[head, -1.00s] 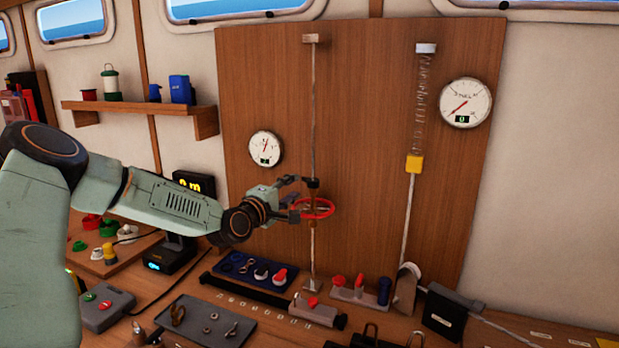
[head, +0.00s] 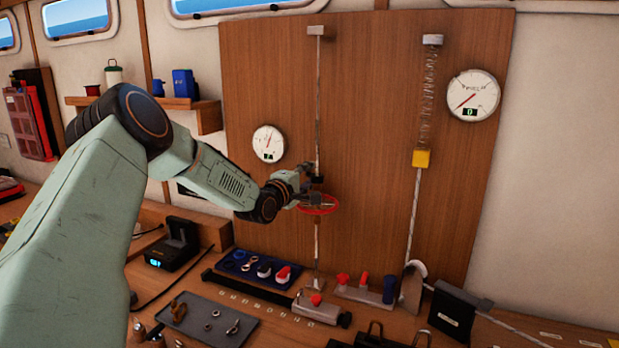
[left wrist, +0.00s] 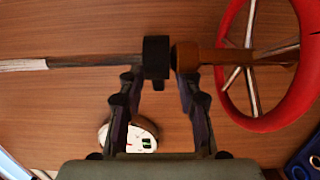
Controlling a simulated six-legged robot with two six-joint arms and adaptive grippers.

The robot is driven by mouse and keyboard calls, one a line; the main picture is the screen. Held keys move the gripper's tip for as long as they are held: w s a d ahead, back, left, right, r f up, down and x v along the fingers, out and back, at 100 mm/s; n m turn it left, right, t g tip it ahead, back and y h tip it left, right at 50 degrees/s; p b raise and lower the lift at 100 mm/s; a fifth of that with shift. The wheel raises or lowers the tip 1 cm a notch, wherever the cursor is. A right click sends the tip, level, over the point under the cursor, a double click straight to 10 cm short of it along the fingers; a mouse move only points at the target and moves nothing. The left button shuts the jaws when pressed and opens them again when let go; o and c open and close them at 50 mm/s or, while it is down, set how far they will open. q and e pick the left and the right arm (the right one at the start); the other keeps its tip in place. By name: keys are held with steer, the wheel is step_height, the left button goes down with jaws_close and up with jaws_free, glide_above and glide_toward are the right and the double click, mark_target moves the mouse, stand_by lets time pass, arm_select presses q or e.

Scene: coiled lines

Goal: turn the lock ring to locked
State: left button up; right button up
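A vertical rod (head: 318,120) on the wooden board carries a dark ring (head: 317,180), which looks to be the lock ring. A red handwheel (head: 318,204) sits just below it. In the left wrist view the dark ring (left wrist: 156,60) is beside a brass-coloured hub (left wrist: 190,57) and the red wheel (left wrist: 228,60). My left gripper (head: 309,186) is at the ring. Its fingers (left wrist: 160,82) are apart, one to each side of the ring in the wrist view; I cannot tell whether they touch it. My right gripper is not in view.
A small round gauge (head: 269,143) is left of the rod. A second line with a spring and yellow block (head: 422,158) hangs to the right, near a larger gauge (head: 473,95). Below lie a blue tray (head: 250,268), a grey tray (head: 208,322) and a black box (head: 458,309).

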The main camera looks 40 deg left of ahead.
arm_select(q)
steer(key=shift+r, duration=0.2)
steer(key=shift+w+d, duration=0.1)
steer(key=shift+w+f, duration=0.15)
steer(key=shift+c, duration=1.4)
jaws_close()
